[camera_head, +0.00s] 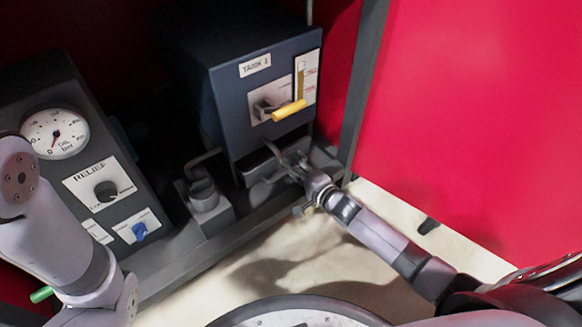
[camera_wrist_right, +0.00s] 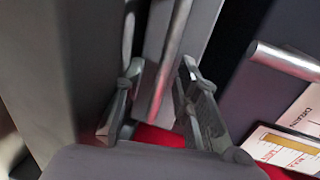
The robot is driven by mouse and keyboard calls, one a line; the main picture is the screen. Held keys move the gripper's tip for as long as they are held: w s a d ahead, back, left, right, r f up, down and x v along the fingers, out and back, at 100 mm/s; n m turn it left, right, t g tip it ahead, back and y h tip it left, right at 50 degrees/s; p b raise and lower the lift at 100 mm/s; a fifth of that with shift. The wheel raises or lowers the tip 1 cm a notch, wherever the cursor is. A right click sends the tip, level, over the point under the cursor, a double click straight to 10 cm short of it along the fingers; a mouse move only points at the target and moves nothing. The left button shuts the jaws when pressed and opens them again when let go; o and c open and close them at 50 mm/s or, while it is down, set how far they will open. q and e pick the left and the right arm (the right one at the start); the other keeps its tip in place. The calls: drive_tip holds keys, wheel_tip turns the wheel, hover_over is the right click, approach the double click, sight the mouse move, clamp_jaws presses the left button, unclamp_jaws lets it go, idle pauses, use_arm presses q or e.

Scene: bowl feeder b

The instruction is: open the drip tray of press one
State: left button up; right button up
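The drip tray (camera_head: 253,164) is a dark, low drawer front at the foot of a dark blue-grey box labelled "TANK 1" (camera_head: 232,100). It looks shut or nearly so; its edges are dim. A grey bar handle (camera_wrist_right: 176,50) shows between the fingers in the right wrist view, and it also shows small in the head view (camera_head: 274,151). My right gripper (camera_wrist_right: 158,85) is at the handle, its two fingers apart on either side of the bar. I cannot tell whether they touch it. My left gripper is out of view; only its arm shows.
A yellow-ended lever (camera_head: 289,110) sticks out above the tray. A grey pump-like part with a bent pipe (camera_head: 203,190) stands to its left. A gauge panel with a "RELIEF" knob (camera_head: 106,190) is farther left. A red panel (camera_head: 470,110) bounds the right.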

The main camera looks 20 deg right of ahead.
clamp_jaws()
idle(0.7)
